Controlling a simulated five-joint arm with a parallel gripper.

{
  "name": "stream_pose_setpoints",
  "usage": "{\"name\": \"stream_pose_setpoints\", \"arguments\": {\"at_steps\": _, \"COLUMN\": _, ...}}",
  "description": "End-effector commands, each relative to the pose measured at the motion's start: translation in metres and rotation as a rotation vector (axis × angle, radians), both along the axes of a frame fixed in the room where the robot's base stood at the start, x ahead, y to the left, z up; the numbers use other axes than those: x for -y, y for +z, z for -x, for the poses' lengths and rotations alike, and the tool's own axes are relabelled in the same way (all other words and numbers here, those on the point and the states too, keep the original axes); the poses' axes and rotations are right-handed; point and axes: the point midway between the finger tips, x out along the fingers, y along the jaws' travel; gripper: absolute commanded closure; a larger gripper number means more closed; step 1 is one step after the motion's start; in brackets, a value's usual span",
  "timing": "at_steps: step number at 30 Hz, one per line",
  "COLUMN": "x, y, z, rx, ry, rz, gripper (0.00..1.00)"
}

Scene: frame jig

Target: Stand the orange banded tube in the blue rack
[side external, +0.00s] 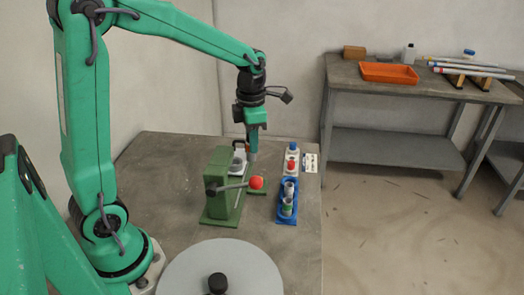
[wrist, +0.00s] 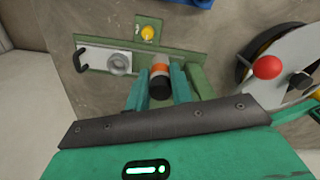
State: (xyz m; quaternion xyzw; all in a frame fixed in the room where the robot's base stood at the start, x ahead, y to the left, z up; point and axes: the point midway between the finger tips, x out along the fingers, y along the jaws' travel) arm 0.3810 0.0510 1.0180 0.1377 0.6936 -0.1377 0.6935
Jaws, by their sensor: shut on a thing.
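The orange banded tube (wrist: 160,70) sits between the two green fingers of my gripper (wrist: 160,84) in the wrist view. It shows a black end toward the camera and an orange band; its far end is hard to make out. My gripper (side external: 252,147) is shut on it, pointing down just behind the green frame jig (side external: 221,187) in the side view. The blue rack (side external: 280,214) stands on the table to the right of the jig, apart from my gripper. It holds a grey-white tube (side external: 289,190) and a green-marked tube (side external: 287,208).
A pale rack (side external: 291,169) with blue-topped and red-topped items stands behind the blue rack. A grey disc (side external: 220,268) is in front.

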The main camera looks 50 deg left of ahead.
Motion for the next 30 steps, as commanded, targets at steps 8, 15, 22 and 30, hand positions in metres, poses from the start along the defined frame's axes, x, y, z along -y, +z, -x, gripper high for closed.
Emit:
{"name": "stream_pose_setpoints", "arguments": {"at_steps": 8, "x": 0.000, "y": 0.000, "z": 0.000, "rx": 0.000, "ry": 0.000, "rz": 0.000, "gripper": 1.00}}
{"name": "stream_pose_setpoints", "arguments": {"at_steps": 15, "x": 0.000, "y": 0.003, "z": -0.001, "rx": 0.002, "ry": 0.000, "rz": 0.000, "gripper": 1.00}}
{"name": "stream_pose_setpoints", "arguments": {"at_steps": 22, "x": 0.000, "y": 0.013, "z": -0.001, "rx": 0.002, "ry": 0.000, "rz": 0.000, "gripper": 1.00}}
{"name": "stream_pose_setpoints", "arguments": {"at_steps": 30, "x": 0.000, "y": 0.024, "z": -0.001, "rx": 0.002, "ry": -0.001, "rz": 0.000, "gripper": 1.00}}
